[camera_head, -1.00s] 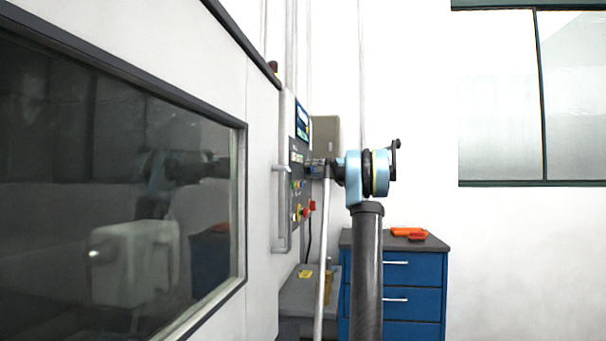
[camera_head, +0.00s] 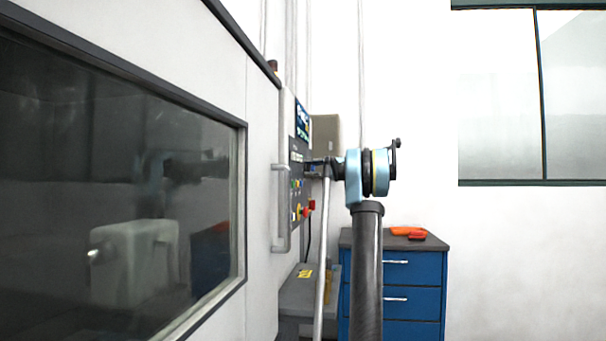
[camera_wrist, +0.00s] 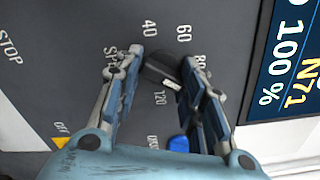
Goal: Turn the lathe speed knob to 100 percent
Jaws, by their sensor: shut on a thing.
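The black speed knob (camera_wrist: 158,70) sits on the grey control panel in the wrist view, among the printed numbers 40, 60, 80 and 120. Its white mark points down and right, between 80 and 120. My gripper (camera_wrist: 163,60) is shut on the knob, one finger on each side. The right finger covers part of the scale around 100. The screen (camera_wrist: 285,70) at the right reads "100 %". In the head view my gripper (camera_head: 317,168) reaches left to the control panel (camera_head: 298,175), and the knob is hidden there.
A red button (camera_head: 309,207) sticks out low on the panel. A vertical door handle (camera_head: 284,240) is left of it. A blue drawer cabinet (camera_head: 400,285) stands behind my arm. In the wrist view a blue button (camera_wrist: 178,143) is just below the knob.

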